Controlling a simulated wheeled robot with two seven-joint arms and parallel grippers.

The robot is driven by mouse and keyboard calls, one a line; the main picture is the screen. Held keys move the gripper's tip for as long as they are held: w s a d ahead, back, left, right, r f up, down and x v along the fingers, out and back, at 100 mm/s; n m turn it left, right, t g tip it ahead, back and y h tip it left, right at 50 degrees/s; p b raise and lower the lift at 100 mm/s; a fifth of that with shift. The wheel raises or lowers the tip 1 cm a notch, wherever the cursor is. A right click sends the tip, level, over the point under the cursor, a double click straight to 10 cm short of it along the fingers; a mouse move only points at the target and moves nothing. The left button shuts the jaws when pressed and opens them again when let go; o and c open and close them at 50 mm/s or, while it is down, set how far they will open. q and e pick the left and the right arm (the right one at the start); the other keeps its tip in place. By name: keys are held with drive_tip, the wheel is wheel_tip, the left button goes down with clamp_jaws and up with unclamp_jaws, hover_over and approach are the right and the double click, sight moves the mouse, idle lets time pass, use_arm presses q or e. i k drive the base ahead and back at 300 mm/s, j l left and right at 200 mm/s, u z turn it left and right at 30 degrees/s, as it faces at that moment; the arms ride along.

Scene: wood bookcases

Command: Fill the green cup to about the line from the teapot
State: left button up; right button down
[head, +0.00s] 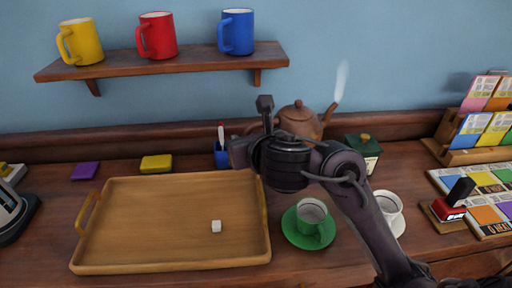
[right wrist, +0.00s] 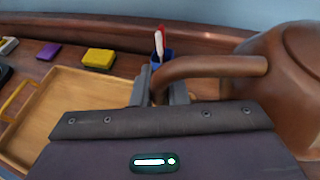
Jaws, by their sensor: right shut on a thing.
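The brown teapot (head: 299,120) is at the back of the table, its spout pointing right with a pale wisp of steam above the tip. My right gripper (right wrist: 160,92) is shut on the teapot's curved handle (right wrist: 215,67), which passes between its fingers. My right arm hides the pot's lower part in the head view, so I cannot tell whether it rests on the table. The green cup (head: 311,211) stands upright on a green saucer (head: 293,236), in front of the teapot. I cannot make out its line or any tea in it. My left gripper is out of view.
A blue pen holder (head: 221,158) and green tin (head: 366,148) stand near the teapot. A mug shelf (head: 190,61) hangs above.

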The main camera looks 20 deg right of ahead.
sight(311, 213)
drive_tip(key=k+j+z, duration=0.1)
drive_tip(key=z, duration=1.1)
drive_tip(key=k+l, duration=0.05)
